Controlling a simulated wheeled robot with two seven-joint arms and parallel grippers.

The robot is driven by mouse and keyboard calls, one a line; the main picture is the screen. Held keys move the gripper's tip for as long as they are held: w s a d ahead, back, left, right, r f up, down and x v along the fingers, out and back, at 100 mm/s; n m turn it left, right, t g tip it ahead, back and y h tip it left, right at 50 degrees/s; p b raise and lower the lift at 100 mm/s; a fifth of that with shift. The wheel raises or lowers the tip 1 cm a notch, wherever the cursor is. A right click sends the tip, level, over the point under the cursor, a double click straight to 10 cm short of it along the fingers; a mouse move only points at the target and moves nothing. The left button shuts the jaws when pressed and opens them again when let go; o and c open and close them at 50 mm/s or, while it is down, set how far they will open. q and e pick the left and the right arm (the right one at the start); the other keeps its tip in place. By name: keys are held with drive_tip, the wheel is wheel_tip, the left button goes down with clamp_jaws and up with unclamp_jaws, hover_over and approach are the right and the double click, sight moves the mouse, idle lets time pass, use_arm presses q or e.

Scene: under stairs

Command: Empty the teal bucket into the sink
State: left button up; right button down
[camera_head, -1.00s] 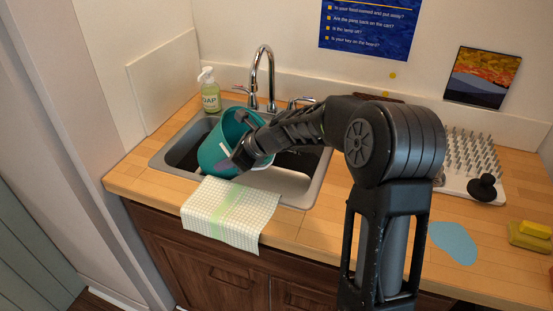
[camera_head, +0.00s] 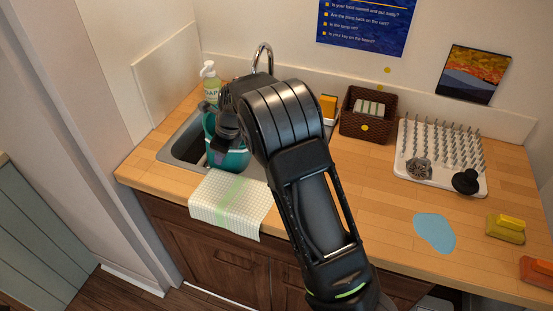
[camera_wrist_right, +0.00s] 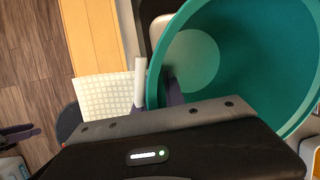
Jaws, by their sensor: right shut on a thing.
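The teal bucket (camera_head: 230,161) is over the sink (camera_head: 186,150) in the head view, largely hidden behind my right arm. The right wrist view looks into the bucket (camera_wrist_right: 245,60). Its inner wall and paler round bottom show, and I see no loose thing inside. My right gripper (camera_head: 226,140) is shut on the bucket at its rim. In the wrist view its purple fingers (camera_wrist_right: 173,92) are at the rim, beside a white bar. I cannot tell the bucket's exact tilt or whether it touches the sink.
A soap bottle (camera_head: 210,80) stands behind the sink, near the tap (camera_head: 263,55). A checked cloth (camera_head: 230,203) hangs over the front edge. To the right are a wicker basket (camera_head: 367,122), a white peg rack (camera_head: 415,150), a blue patch (camera_head: 435,232) and sponges (camera_head: 506,229).

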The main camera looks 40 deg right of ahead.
drive_tip(key=shift+w+a+g+h, duration=0.3)
drive_tip(key=shift+a+g, duration=0.05)
drive_tip(key=shift+g, duration=0.05)
drive_tip(key=shift+w+a+r+g+h, duration=0.15)
drive_tip(key=shift+w+r+g+h, duration=0.2)
drive_tip(key=shift+g, duration=0.25)
drive_tip(key=shift+s+d+r, duration=0.15)
drive_tip(key=shift+s+d, duration=0.05)
drive_tip(key=shift+s, duration=0.05)
drive_tip(key=shift+w+a, duration=0.1)
drive_tip(key=shift+r, duration=1.95)
drive_tip(key=shift+r, duration=0.1)
